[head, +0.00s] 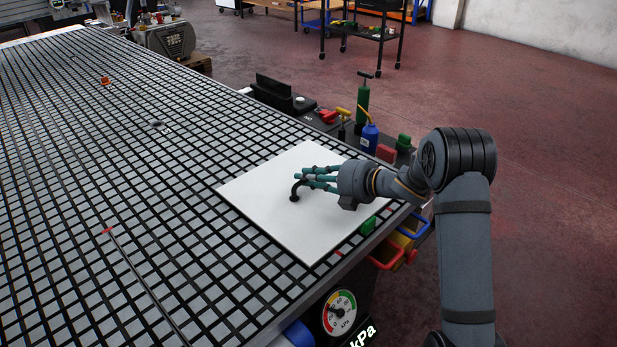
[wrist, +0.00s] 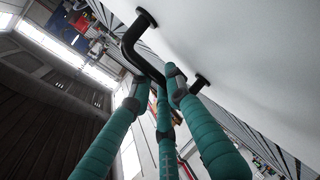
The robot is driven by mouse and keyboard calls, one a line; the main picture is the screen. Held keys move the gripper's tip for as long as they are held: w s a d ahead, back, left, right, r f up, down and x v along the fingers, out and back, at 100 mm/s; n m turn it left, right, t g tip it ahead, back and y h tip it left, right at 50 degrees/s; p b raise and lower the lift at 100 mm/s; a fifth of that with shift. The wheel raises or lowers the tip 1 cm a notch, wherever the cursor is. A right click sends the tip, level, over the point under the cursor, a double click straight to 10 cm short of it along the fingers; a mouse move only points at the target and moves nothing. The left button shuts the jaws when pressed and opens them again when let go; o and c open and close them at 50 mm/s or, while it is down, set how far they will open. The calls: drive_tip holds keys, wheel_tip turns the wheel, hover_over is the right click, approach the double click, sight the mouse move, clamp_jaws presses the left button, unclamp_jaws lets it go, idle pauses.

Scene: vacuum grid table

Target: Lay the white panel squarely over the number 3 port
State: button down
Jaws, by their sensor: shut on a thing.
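The white panel (head: 290,222) lies over the near right part of the black grid table (head: 120,190), by its right edge. It looks flat, but I cannot tell whether it touches the grid. A black bent handle (head: 296,189) stands on the panel. My gripper (head: 305,180) has teal fingers and is shut on this handle. In the wrist view the fingers close around the black handle (wrist: 138,45), with the white panel (wrist: 235,50) beside it. No port number can be read in either view.
Bottles and tools, including a blue bottle (head: 369,138) and a green cylinder (head: 362,103), stand along the table's right edge. A small orange piece (head: 104,80) sits on the far grid. Most of the grid to the left is clear.

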drive_tip(key=shift+f, duration=0.15)
drive_tip(key=c, duration=1.8)
unclamp_jaws()
drive_tip(key=shift+o, duration=1.2)
drive_tip(key=shift+s+f, duration=0.1)
drive_tip(key=shift+f, duration=0.05)
drive_tip(key=v, duration=1.2)
